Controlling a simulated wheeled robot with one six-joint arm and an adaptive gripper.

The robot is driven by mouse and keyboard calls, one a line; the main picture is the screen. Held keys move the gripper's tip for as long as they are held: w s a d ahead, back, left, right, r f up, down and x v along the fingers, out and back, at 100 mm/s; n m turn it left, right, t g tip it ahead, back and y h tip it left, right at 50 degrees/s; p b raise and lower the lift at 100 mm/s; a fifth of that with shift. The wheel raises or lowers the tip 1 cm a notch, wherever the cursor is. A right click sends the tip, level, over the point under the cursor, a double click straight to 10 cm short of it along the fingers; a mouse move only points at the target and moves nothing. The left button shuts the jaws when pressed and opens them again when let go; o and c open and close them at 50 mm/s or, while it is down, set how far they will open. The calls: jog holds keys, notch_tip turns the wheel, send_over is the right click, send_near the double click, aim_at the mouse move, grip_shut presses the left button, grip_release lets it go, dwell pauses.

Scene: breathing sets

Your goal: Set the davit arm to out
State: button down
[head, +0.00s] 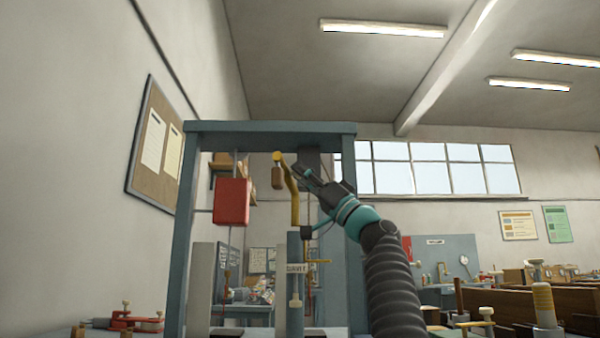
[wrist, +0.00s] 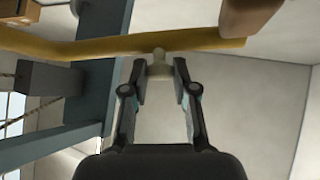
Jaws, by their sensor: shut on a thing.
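The yellow davit arm (head: 294,205) rises from a grey-blue post (head: 295,310) with a "DAVIT" label and bends up to the left. A brown block (head: 278,178) hangs at its upper end; the block also shows at the top right of the wrist view (wrist: 250,14). In the wrist view the davit arm (wrist: 100,46) runs across the top, with a pale knob (wrist: 159,68) on it. My gripper (head: 300,172) reaches in from the right. In the wrist view its fingers (wrist: 160,82) are shut on the knob. The knob is hidden in the head view.
A blue-grey frame (head: 270,127) surrounds the davit, with uprights on both sides and a beam above. A red box (head: 232,201) hangs left of the davit arm. Workbenches with brown boards (head: 510,304) stand at the right.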

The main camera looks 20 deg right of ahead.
jog(key=shift+w+f, duration=0.1)
jog(key=shift+f, duration=0.15)
jog(key=c, duration=1)
grip_release()
jog(key=shift+o, duration=0.5)
jog(key=shift+r, duration=0.1)
jog(key=shift+a, duration=0.1)
